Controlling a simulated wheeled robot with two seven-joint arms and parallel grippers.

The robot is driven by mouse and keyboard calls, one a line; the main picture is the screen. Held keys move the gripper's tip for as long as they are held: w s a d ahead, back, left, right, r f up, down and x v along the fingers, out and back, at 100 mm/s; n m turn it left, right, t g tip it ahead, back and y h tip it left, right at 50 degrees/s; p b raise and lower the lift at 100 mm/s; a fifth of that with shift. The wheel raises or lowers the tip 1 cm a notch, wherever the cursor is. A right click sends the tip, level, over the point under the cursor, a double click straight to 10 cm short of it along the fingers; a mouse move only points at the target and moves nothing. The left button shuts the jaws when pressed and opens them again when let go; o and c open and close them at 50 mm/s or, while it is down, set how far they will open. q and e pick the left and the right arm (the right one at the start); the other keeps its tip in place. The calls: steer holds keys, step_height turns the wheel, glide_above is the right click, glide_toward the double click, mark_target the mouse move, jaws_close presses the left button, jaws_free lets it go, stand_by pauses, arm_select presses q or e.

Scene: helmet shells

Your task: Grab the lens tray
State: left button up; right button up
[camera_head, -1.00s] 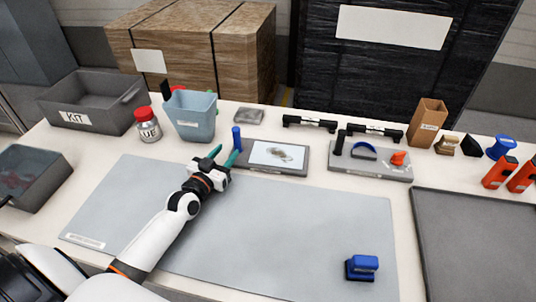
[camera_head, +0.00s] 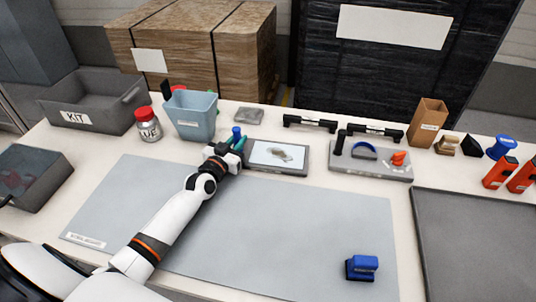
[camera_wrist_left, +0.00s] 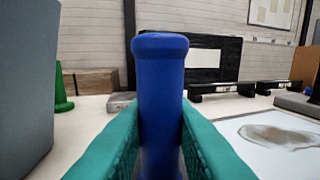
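The lens tray (camera_head: 299,171) is a flat dark grey tray with a white pad and a greyish lens shape on it, at the back middle of the table. An upright blue post (camera_head: 237,131) stands at its left end. My left gripper (camera_head: 236,144) is at this post. In the left wrist view the green fingers flank the blue post (camera_wrist_left: 160,90) closely on both sides, with no clear gap, so it looks shut on it. The post's base is hidden, and part of the white pad (camera_wrist_left: 265,132) shows at right. My right gripper is not in view.
A blue-grey bin (camera_head: 191,115) and a red-capped jar (camera_head: 147,125) stand left of the tray. A grey holder with a black post (camera_head: 370,170) is to its right. The grey mat (camera_head: 290,225) in front is clear except for a blue block (camera_head: 362,267).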

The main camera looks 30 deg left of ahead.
arm_select(q)
jaws_close()
